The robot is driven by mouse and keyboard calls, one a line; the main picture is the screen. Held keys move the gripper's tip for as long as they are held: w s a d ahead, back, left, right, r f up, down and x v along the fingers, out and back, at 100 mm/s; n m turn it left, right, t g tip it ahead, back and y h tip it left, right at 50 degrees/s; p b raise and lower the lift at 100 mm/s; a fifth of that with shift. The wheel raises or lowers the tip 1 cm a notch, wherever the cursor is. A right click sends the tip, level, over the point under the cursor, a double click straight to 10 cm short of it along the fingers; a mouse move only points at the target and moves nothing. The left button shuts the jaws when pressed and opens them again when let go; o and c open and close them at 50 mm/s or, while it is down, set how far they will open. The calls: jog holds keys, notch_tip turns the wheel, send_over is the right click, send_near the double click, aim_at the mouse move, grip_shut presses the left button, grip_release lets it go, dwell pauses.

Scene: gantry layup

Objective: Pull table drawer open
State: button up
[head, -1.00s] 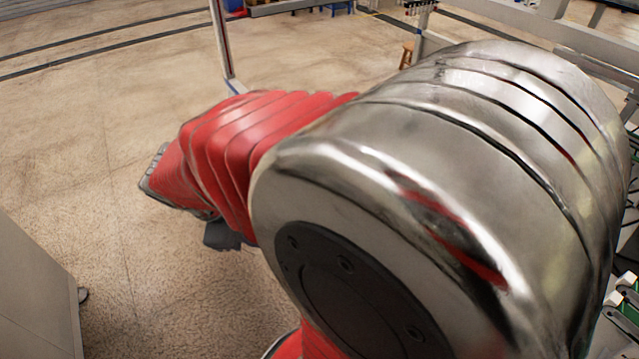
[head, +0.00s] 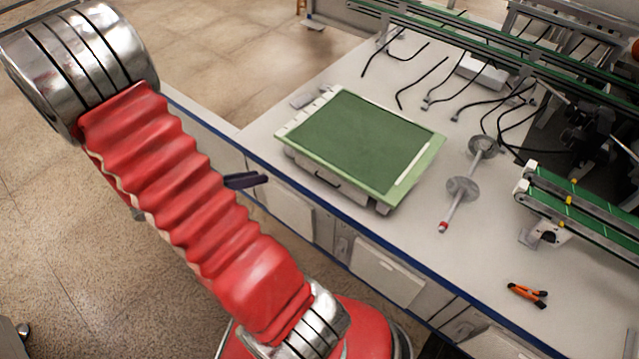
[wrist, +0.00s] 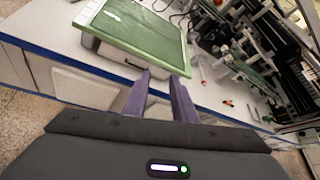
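The table (head: 480,268) has a white top with a blue edge and pale fronts below it. One drawer-like front (head: 290,213) lies under the edge at the middle, and another front (head: 385,272) lies further right. A pale front also shows at the left in the wrist view (wrist: 82,88). My gripper (head: 262,179) shows as dark fingers beside the table edge, partly hidden behind my red arm. In the wrist view my gripper (wrist: 161,77) has two purple fingers apart with nothing between them. I cannot tell whether they touch the table.
A green-topped box (head: 365,140) with a small handle sits on the table near the front edge. A metal shaft with discs (head: 461,190), orange-handled pliers (head: 527,293) and a green conveyor (head: 590,215) are further right. Open floor (head: 215,55) lies at the left.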

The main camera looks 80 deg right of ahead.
jog(key=s+d+f+n+t+h, duration=0.1)
jog(key=s+d+f+n+h, duration=0.1)
jog(key=f+n, duration=0.5)
jog(key=s+d+f+n+t+h, duration=0.1)
jog(key=s+d+f+n, duration=0.4)
jog(key=f, duration=1)
jog(key=d+n+h, duration=0.1)
jog(key=n, duration=0.2)
jog(key=shift+d+n, duration=0.15)
jog(key=shift+n, duration=0.15)
jog(key=shift+f, duration=0.1)
jog(key=shift+x, duration=6.9)
jog(key=c, duration=0.6)
grip_shut()
